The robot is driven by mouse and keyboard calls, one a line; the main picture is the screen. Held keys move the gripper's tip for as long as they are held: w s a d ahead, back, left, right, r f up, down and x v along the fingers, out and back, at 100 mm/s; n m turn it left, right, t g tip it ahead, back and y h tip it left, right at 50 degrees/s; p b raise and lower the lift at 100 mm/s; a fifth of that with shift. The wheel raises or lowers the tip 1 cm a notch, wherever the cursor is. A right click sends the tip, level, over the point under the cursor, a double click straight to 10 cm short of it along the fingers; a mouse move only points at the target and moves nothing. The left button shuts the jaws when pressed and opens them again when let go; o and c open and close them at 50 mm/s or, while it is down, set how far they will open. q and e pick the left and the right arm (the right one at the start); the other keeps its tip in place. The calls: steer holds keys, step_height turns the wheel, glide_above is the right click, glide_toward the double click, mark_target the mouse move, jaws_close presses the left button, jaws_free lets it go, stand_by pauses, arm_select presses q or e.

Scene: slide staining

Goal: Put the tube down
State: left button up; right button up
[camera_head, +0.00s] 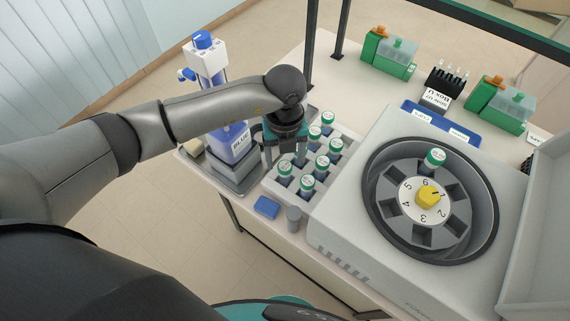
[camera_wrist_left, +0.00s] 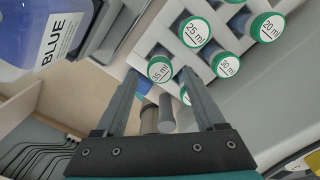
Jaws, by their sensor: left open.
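A white rack (camera_head: 288,198) holds several tubes with green caps. My left gripper (camera_head: 285,157) points down over the rack's left side and its jaws are open. In the left wrist view, the green cap of a tube marked 35 ml (camera_wrist_left: 160,68) lies between the fingertips (camera_wrist_left: 160,74), with a gap on each side visible. That tube appears upright in the rack (camera_wrist_left: 150,38); its body is mostly hidden below the cap. Caps marked 25 ml (camera_wrist_left: 194,32), 30 ml (camera_wrist_left: 229,65) and 20 ml (camera_wrist_left: 271,27) are close by. My right gripper is not seen.
A centrifuge (camera_head: 345,235) stands right of the rack, with one green-capped tube (camera_head: 434,158) in its rotor. A bottle marked BLUE (camera_head: 232,148) stands left. A blue block (camera_head: 267,207) and a grey cylinder (camera_head: 293,218) are near the front edge. Green boxes (camera_head: 388,52) stand behind.

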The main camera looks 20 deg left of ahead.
arm_select(q)
step_height(320, 180, up, 8)
steer(key=shift+r, duration=0.15)
stand_by(0.6)
